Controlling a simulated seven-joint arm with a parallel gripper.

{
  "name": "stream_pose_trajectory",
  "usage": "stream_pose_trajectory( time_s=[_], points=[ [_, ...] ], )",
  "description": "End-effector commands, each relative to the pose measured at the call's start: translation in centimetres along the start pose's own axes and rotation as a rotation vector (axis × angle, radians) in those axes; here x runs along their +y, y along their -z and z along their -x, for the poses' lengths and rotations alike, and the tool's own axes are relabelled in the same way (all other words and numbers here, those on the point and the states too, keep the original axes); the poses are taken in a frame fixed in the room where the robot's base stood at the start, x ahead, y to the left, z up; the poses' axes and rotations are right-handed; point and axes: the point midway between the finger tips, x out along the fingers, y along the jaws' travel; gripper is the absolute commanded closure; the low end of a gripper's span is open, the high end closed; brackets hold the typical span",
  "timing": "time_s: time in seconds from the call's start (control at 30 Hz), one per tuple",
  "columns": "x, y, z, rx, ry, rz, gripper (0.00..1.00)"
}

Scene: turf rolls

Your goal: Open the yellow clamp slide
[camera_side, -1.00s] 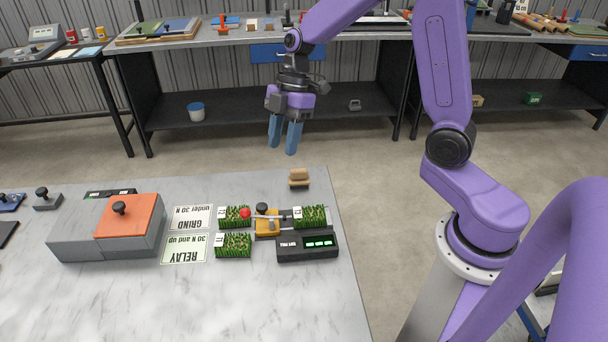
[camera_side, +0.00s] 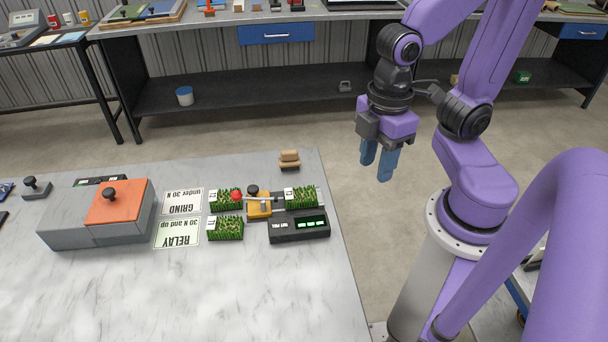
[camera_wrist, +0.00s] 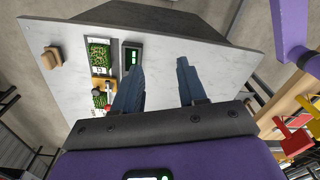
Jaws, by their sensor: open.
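The yellow clamp slide (camera_side: 259,209) with a dark knob sits on the marble table in the side view, between turf rolls. A red ball (camera_side: 236,196) ends a thin rod beside it. One turf roll (camera_side: 300,197) lies to the slide's right, behind the black gauge box (camera_side: 300,228) with green digits. My gripper (camera_side: 377,170) is open and empty, beyond the table's right edge and well apart from the clamp. In the wrist view the yellow slide (camera_wrist: 104,85) shows left of my blue fingers (camera_wrist: 160,85); the left finger partly hides the clamp area.
Two more turf rolls, an upper one (camera_side: 221,201) and a lower one (camera_side: 225,228), lie by the GRIND card (camera_side: 183,201) and RELAY card (camera_side: 177,233). A grey box with an orange lid (camera_side: 118,203) stands left. A tan block (camera_side: 289,159) sits near the back corner. The front tabletop is clear.

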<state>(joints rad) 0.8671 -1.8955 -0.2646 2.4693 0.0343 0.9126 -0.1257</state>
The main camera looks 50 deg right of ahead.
Motion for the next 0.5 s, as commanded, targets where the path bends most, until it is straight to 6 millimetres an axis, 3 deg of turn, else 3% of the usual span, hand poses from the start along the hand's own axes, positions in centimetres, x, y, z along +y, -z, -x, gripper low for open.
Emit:
stream_pose_trajectory(
  time_s=[0.1,0.17,0.23,0.37,0.5],
  points=[
    [-0.8,-0.9,0.0,0.002,-0.017,-0.021,0.59],
    [-0.9,-1.1,0.0,0.003,-0.022,-0.029,0.75],
    [-0.8,-0.9,0.1,0.000,-0.025,-0.038,0.98],
    [0.2,1.4,0.6,-0.020,-0.028,-0.069,1.00],
    [2.8,6.1,1.4,-0.062,-0.030,-0.126,1.00]
  ],
)
